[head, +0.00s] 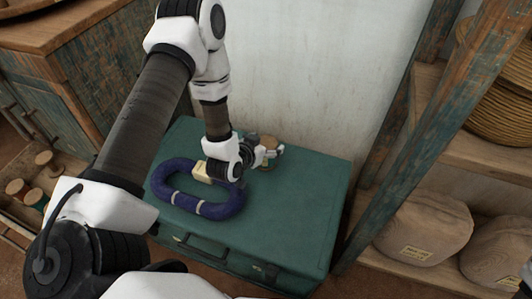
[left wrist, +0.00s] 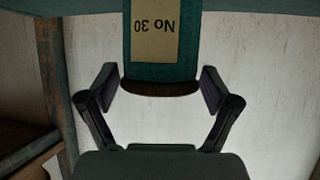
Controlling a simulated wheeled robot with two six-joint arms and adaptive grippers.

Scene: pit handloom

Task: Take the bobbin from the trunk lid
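The bobbin (left wrist: 162,42) is wound in teal thread, with a tan label reading "No 30" upside down and a dark wooden end. In the left wrist view it lies between the fingers of my left gripper (left wrist: 158,80), with a gap on each side. In the head view the gripper (head: 270,153) is low over the back of the green trunk lid (head: 285,210). The bobbin's brown wooden top (head: 267,141) shows just behind the fingers, and the rest is mostly hidden.
A dark blue yarn hank (head: 205,209) with a cream tag lies on the lid beside my left wrist. A pale wall (head: 310,75) stands behind the trunk. A wooden shelf post (head: 430,120) rises at the right, with cloth sacks (head: 425,228) beyond. Several spools (head: 32,194) sit at the far left.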

